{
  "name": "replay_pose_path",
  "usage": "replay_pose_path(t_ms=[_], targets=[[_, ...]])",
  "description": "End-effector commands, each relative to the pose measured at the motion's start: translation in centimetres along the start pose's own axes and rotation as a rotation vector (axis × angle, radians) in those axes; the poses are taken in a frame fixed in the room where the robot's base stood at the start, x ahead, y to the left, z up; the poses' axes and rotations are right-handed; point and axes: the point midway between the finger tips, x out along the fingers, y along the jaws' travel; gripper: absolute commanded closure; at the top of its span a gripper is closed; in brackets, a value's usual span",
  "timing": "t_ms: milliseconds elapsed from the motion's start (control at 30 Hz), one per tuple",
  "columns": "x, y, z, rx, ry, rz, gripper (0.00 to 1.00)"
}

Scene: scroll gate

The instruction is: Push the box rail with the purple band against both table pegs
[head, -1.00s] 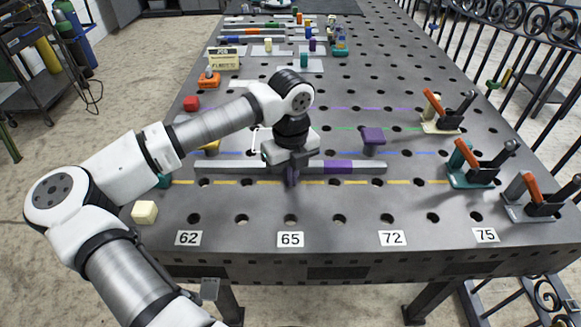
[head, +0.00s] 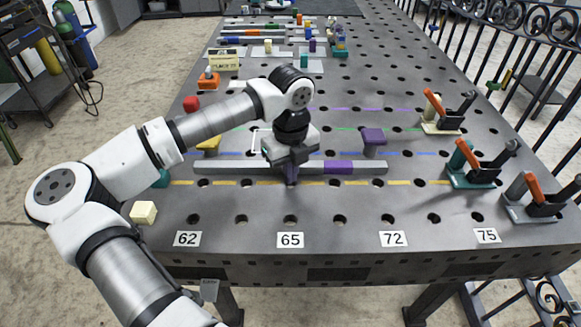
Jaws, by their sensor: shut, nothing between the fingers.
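The box rail (head: 245,167) is a long grey bar lying left to right across the near part of the table, with a purple band (head: 338,167) right of its middle. A purple-capped peg (head: 373,137) stands behind its right part, and a yellow-capped peg (head: 209,143) behind its left part, partly hidden by my arm. The rail lies close to both pegs; I cannot tell whether it touches either. My gripper (head: 291,180) points down, shut and empty, with its fingertips at the rail's near side, left of the purple band. The gripper body hides some of the rail.
Toggle clamps (head: 472,165) stand along the right edge. A cream block (head: 144,212) sits at the left edge, and a red piece (head: 191,103) and an orange one (head: 208,78) lie farther back. Number labels (head: 290,240) line the clear front strip of the holed table.

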Motion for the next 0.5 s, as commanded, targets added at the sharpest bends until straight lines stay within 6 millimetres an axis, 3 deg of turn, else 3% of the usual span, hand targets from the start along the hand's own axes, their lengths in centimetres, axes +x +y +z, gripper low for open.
replay_pose_path(t_ms=[500], targets=[[0.0,-0.9,1.6,-0.001,-0.002,0.0,1.0]])
